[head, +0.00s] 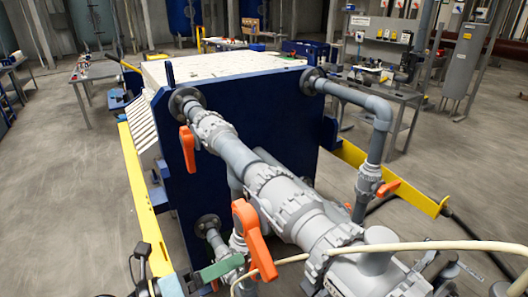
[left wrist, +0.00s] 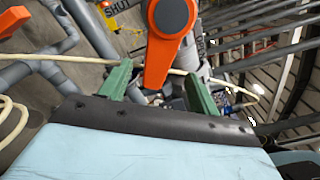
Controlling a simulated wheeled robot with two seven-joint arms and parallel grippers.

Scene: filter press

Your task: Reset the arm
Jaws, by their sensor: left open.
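My left gripper (head: 236,262) is low in the middle of the head view, with a green finger close to the large orange valve handle (head: 252,238). In the left wrist view its two green fingers (left wrist: 158,72) are spread apart. The orange handle (left wrist: 166,45) hangs down between them in the picture. I cannot tell whether it touches a finger. The handle belongs to the grey pipework (head: 285,198) in front of the blue end plate (head: 265,130) of the filter press. My right gripper is not seen.
Another orange handle (head: 188,150) is on the upper left pipe, and one (head: 388,188) is on the right pipe. A cream hose (head: 420,246) crosses the front. Yellow rails (head: 140,195) flank the press. Workbenches (head: 395,95) stand behind, with open floor (head: 80,200) at left.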

